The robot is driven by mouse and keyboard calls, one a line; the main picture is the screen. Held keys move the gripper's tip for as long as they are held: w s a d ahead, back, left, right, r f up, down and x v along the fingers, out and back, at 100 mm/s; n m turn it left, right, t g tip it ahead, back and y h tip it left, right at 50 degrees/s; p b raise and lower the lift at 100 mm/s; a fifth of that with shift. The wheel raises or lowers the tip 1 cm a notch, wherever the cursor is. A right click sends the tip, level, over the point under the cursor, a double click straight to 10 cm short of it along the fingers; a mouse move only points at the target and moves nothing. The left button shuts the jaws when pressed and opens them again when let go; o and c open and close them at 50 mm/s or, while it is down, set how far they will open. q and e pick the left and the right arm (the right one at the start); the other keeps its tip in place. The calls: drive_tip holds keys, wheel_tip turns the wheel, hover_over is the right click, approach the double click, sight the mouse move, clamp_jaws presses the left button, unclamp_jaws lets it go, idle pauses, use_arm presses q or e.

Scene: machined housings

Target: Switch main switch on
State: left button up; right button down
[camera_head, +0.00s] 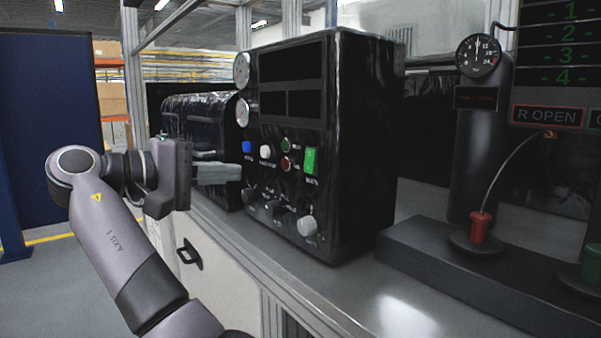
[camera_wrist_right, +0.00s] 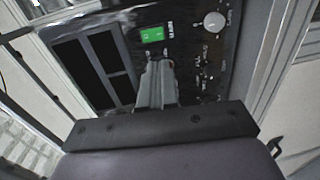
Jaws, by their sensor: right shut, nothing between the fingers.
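The black control box (camera_head: 355,130) stands on the bench, its front panel facing left. A green rocker switch (camera_head: 310,161) sits on the right side of the panel; it also shows in the right wrist view (camera_wrist_right: 153,34). I cannot read its label clearly, nor tell its position. My right gripper (camera_head: 262,173) is shut and empty, its fingers pointing at the panel, left of the green switch and below the button row. In the right wrist view the closed fingertips (camera_wrist_right: 158,64) lie just below the green switch. I cannot tell whether they touch the panel. My left gripper is out of view.
Blue (camera_head: 247,147) and white (camera_head: 265,152) buttons sit near my fingers, with green and red ones closer to the switch. A white knob (camera_head: 307,225) sits lower right. Two gauges are upper left. A dark plinth with a red fitting (camera_head: 480,228) stands right.

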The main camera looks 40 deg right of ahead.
sight(308, 169)
idle(0.3)
drive_tip(key=d, duration=0.4)
drive_tip(key=s+d+f, duration=0.1)
drive_tip(key=d, duration=0.4)
drive_tip(key=d+p, duration=0.1)
drive_tip(key=d, duration=0.3)
drive_tip(key=shift+s+d+f, duration=0.25)
drive_tip(key=shift+d+f, duration=0.1)
drive_tip(key=shift+d, duration=0.1)
drive_tip(key=shift+d+f+h, duration=0.2)
drive_tip(key=shift+f+h, duration=0.05)
drive_tip(key=shift+h, duration=0.05)
drive_tip(key=shift+r, duration=0.15)
